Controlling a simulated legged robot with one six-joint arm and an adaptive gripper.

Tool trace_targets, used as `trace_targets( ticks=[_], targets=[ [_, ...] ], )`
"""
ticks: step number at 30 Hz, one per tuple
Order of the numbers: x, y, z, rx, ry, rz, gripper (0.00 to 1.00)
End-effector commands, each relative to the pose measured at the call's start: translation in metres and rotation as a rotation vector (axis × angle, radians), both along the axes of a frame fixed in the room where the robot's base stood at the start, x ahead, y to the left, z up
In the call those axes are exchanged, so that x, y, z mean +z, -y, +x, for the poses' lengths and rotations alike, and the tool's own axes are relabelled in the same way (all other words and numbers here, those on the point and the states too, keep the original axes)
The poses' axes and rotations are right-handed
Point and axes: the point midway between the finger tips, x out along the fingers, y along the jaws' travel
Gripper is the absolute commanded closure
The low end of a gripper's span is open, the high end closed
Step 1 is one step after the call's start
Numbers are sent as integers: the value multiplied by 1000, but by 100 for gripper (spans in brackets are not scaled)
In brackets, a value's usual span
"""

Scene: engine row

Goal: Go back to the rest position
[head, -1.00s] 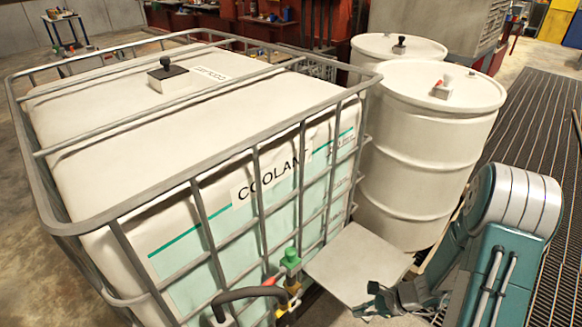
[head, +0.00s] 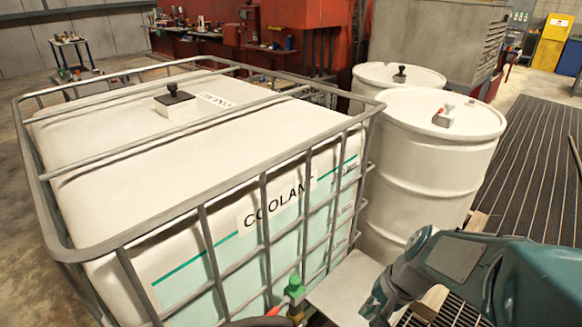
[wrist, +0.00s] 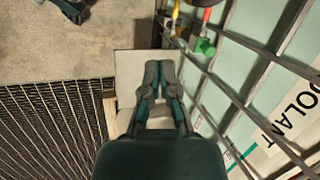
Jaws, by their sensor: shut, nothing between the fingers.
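My gripper (wrist: 159,72) shows in the wrist view with its two dark teal fingers brought together, shut and empty. Beneath it lies a pale flat plate (wrist: 127,68), which also shows in the head view (head: 345,286). In the head view my teal arm fills the lower right corner; the fingertips are hard to make out there. The green-topped valve (head: 294,287) of the coolant tank stands left of the arm, and its green part (wrist: 205,47) lies to the right of the fingers in the wrist view, apart from them.
The white caged coolant tank (head: 200,190) fills the left and middle. Two white drums, a near one (head: 430,165) and a far one (head: 378,75), stand behind my arm. A grated walkway (head: 535,150) runs along the right. Red benches (head: 200,45) stand at the back.

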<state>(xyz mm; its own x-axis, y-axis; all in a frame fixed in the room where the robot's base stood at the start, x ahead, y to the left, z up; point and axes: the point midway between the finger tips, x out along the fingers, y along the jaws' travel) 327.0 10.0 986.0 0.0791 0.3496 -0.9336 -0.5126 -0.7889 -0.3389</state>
Motion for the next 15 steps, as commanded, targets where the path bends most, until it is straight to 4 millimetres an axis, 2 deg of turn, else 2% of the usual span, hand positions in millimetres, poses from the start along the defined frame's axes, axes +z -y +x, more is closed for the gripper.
trace_targets(
  ticks=[1,6,15],
  targets=[
    [13,-1,-5,45,45,-37,100],
    [48,-3,-25,185,176,-169,100],
    [101,-1,-62,386,406,-408,100]
  ],
)
